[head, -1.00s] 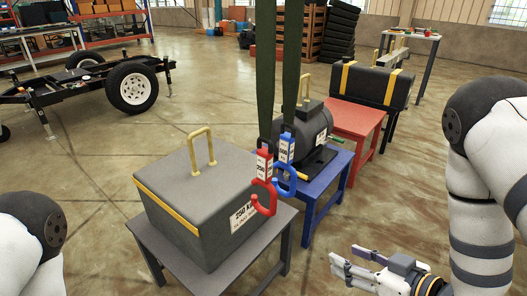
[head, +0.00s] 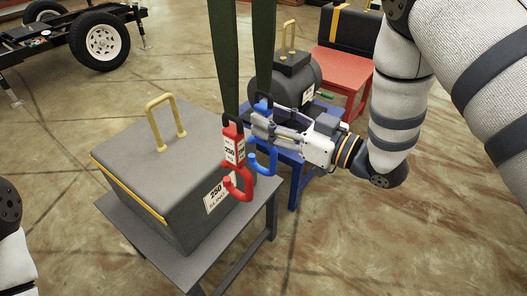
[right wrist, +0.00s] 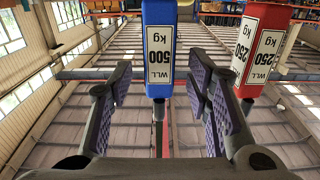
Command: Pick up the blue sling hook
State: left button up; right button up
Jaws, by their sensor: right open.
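The blue sling hook (head: 272,159) hangs from a dark green strap, with a white label reading 500 kg on its block (right wrist: 160,45). My right gripper (head: 262,126) is at the block of the blue hook, its fingers partly covering it in the head view. In the right wrist view the right gripper (right wrist: 165,95) is open, with a finger on each side of the blue block and gaps visible. The red sling hook (head: 238,180), labelled 250, hangs close to the left; its block (right wrist: 258,45) is beyond the right-hand finger. My left gripper is out of view.
A grey box weight (head: 125,140) with a yellow handle stands on a grey table (head: 205,265) below the hooks. A dark round weight (head: 298,75) stands on a blue table (head: 293,193) behind. A red table (head: 345,65) is farther back. Floor at the lower right is clear.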

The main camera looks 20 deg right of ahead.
jog(key=shift+x, duration=1.2)
grip_shut()
